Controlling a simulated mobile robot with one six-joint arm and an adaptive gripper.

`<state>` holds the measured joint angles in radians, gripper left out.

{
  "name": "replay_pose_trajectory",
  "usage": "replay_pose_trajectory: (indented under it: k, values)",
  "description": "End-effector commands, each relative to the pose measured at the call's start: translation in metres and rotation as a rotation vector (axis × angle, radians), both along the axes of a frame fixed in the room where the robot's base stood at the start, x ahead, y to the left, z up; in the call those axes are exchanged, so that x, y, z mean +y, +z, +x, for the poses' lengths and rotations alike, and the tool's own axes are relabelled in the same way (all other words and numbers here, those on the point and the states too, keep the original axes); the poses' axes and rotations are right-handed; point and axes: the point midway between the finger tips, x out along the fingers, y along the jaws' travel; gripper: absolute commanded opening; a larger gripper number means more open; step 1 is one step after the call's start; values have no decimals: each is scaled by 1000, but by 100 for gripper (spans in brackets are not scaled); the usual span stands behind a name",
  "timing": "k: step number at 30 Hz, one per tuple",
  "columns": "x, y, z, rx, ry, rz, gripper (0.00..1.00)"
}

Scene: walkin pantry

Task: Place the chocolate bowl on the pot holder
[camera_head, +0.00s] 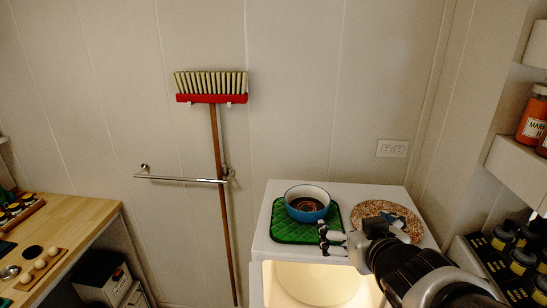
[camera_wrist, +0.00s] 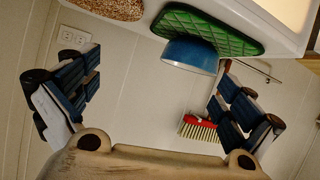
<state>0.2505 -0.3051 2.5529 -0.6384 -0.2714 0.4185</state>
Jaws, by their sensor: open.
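The chocolate bowl (camera_head: 307,214), blue outside with a pale rim and dark contents, sits upright on the green quilted pot holder (camera_head: 287,234). It stands toward the back of the pot holder. The wrist view, turned upside down, also shows the bowl (camera_wrist: 190,56) against the pot holder (camera_wrist: 205,30). My gripper (camera_head: 330,240) is open and empty, in front of and to the right of the bowl in the head view. Its fingers (camera_wrist: 158,88) are spread wide and apart from the bowl in the wrist view.
The pot holder lies on a white appliance top (camera_head: 378,192) with a lit front. A round speckled mat (camera_head: 400,215) lies to its right, partly behind my arm. Shelves with jars (camera_head: 535,115) stand far right. A broom (camera_head: 211,98) and towel bar (camera_head: 180,179) are on the wall.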

Motion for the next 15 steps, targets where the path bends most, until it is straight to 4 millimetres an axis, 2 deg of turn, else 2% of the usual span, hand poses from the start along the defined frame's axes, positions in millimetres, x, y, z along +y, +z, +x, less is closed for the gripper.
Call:
replay_pose_trajectory:
  k: [1,5,8,12,15]
  values:
    - [-3,3,-14,42,-43,-17,100]
    - [-5,-9,-61,210,-133,-19,100]
    - [7,-21,-103,355,-149,9,100]
    - [35,-35,-159,538,-109,61,100]
    - [53,-41,-189,630,-65,89,100]
